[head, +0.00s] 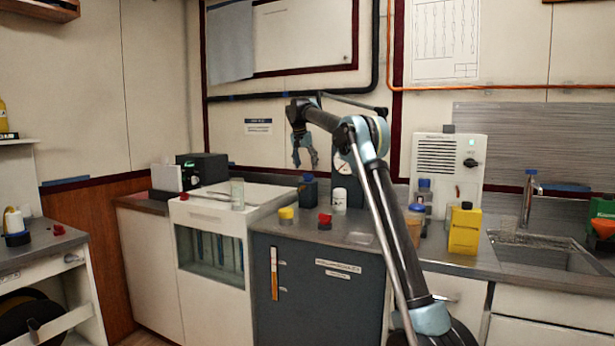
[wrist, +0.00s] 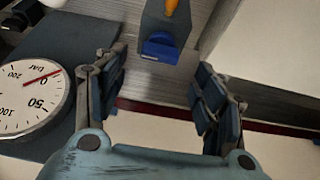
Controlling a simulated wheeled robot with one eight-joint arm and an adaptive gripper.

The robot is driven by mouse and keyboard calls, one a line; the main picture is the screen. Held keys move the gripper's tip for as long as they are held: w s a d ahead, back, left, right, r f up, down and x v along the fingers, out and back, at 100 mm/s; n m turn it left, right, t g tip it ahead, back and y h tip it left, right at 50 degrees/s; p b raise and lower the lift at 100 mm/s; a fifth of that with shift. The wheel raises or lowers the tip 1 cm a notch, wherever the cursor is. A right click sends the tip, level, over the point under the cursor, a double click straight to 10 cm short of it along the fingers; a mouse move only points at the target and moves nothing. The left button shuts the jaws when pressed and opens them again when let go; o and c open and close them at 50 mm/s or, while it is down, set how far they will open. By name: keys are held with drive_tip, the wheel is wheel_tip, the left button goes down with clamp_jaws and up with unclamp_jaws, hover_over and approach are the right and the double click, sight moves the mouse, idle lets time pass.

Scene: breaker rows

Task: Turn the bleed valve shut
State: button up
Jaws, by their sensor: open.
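My gripper (head: 305,160) is raised above the back of the counter, its fingers pointing down. In the wrist view my gripper (wrist: 160,62) has its fingers wide apart with nothing between them. A round white gauge with a red needle (wrist: 30,98) is left of the fingers there, upside down. In the head view the gauge (head: 342,167) stands just right of my gripper, partly behind my arm. I cannot pick out the bleed valve for certain.
On the dark cabinet (head: 330,290) stand a yellow-capped jar (head: 286,216), a red-capped item (head: 325,221) and a white bottle (head: 339,199). A yellow container (head: 465,230) and a sink (head: 550,252) are to the right.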

sight(308, 177)
drive_tip(key=shift+x, duration=2.65)
drive_tip(key=c, duration=1.1)
